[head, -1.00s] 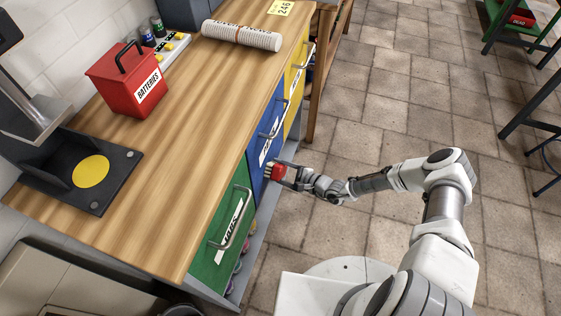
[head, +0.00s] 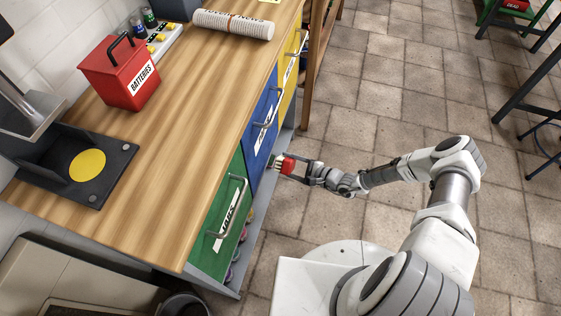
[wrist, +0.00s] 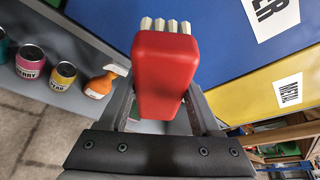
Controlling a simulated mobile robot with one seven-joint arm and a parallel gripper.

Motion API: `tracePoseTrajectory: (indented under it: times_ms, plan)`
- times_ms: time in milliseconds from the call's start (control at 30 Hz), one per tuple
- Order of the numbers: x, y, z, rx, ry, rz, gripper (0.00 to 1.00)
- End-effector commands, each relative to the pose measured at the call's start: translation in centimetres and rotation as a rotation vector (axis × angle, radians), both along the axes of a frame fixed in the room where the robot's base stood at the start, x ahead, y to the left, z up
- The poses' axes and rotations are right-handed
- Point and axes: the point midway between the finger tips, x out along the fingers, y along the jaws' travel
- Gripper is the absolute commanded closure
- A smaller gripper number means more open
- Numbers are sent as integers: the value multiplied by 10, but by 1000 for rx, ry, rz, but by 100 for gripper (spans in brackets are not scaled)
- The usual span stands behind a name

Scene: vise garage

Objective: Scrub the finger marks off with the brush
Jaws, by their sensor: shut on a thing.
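A red brush with pale bristles (wrist: 165,75) is held between the two fingers of my gripper (wrist: 165,112), which is shut on it. In the head view the brush (head: 287,165) shows in my gripper (head: 299,169), beside the drawer fronts. In the wrist view its bristles point toward the blue drawer front (wrist: 215,50). The head view shows the blue drawer (head: 262,130) between the green and yellow ones. A small gap seems to lie between bristles and blue front in the head view. I cannot make out any finger marks.
The wooden worktop (head: 190,150) holds a red batteries box (head: 118,75) and a rolled paper (head: 232,25). The green drawer (head: 225,215) has a protruding handle. Cans (wrist: 62,75) and an orange spray bottle (wrist: 100,83) stand on the shelf below. The tiled floor at right is clear nearby.

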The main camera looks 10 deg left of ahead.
Motion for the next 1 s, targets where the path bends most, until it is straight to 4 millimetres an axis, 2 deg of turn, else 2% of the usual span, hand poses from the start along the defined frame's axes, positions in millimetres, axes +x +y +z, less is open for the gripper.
tracePoseTrajectory:
  times_ms: [133, 500, 800, 1000]
  plan:
    - [-1, -8, 1, 1, 0, 1, 87]
    - [-1, -10, 0, 1, 0, 1, 87]
    - [-4, -34, 0, -1, -1, -1, 87]
    - [-5, -39, 0, 1, 0, 1, 87]
